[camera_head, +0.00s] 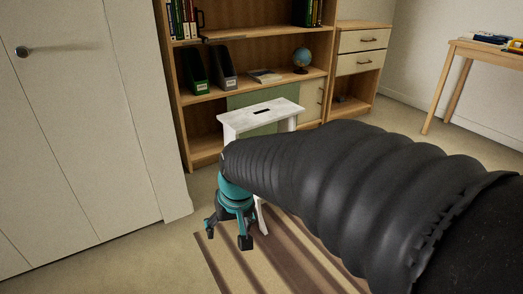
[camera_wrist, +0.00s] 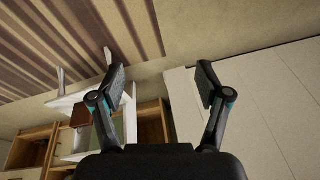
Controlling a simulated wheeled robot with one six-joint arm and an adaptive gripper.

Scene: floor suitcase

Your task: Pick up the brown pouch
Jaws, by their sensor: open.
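My gripper (camera_head: 227,238) hangs beside the white stool, over the floor at the rug's edge. In the wrist view my gripper (camera_wrist: 161,82) is open, with nothing between its two fingers. I cannot make out the brown pouch for certain in either view. A small reddish-brown patch (camera_wrist: 80,115) shows by the stool at left in the wrist view; it may be the pouch, but I cannot tell. My arm hides much of the floor and the stool's lower part in the head view.
The white stool (camera_head: 262,114) stands before a wooden bookcase (camera_head: 190,154) holding files and a globe (camera_head: 301,57). A striped rug (camera_head: 232,262) lies below my arm. White cupboard doors (camera_head: 75,150) are at left. A wooden table (camera_head: 462,52) stands far right.

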